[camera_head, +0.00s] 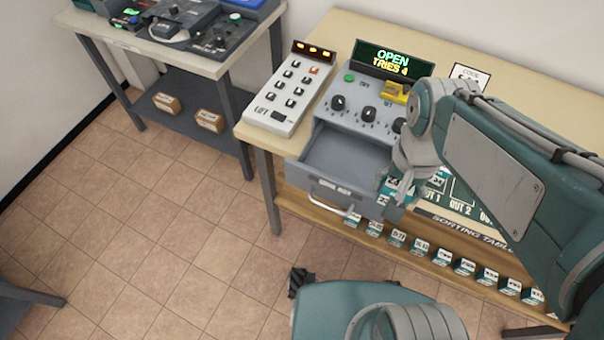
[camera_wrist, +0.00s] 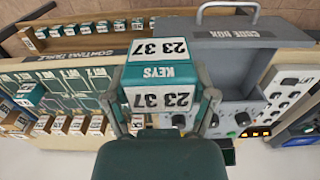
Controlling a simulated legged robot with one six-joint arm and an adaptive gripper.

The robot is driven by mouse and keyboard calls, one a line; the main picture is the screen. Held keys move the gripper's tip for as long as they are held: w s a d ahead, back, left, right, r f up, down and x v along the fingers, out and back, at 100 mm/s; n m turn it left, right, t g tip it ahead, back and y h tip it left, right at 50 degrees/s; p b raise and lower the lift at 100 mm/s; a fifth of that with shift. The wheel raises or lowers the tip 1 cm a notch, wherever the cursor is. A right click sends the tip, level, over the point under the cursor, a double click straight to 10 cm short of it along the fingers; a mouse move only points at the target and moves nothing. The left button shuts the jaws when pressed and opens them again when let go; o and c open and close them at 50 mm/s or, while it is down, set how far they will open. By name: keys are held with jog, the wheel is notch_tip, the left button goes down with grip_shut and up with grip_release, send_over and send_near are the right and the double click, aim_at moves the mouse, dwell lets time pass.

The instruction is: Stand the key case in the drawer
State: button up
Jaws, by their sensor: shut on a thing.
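The key case (camera_wrist: 160,75) is a teal and white box marked "KEYS" and "23 37" in the wrist view. My gripper (camera_wrist: 162,105) is shut on it, with one finger on each side. In the head view the case (camera_head: 397,190) shows in part below my gripper (camera_head: 405,180), at the right side of the open drawer. The drawer (camera_head: 345,158) is grey, pulled out and looks empty where it shows. Its front carries a label and a handle (camera_head: 335,208). In the wrist view the drawer (camera_wrist: 232,68) lies right of the case. My arm hides the drawer's right end.
The code box (camera_head: 365,105) above the drawer has knobs, and its display (camera_head: 393,62) reads "OPEN TRIES 4". A white keypad box (camera_head: 290,88) stands left of it. Several small boxes (camera_head: 420,246) line the shelf below. The sorting table's slots lie right of the drawer.

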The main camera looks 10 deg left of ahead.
jog(key=shift+w+f, duration=0.1)
jog(key=shift+w, duration=0.2)
jog(key=w+a+f, duration=0.4)
jog(key=w+a, duration=0.1)
jog(key=w, duration=0.2)
send_over(345, 175)
jog(key=f, duration=0.5)
jog(key=shift+s+d+f, duration=0.1)
jog(key=shift+d+f, duration=0.1)
jog(key=f, duration=0.1)
jog(key=a+f, duration=0.1)
jog(key=f, duration=0.1)
jog(key=shift+f, duration=0.2)
jog(key=shift+d, duration=0.25)
jog(key=o, duration=1)
jog(key=shift+o, duration=0.5)
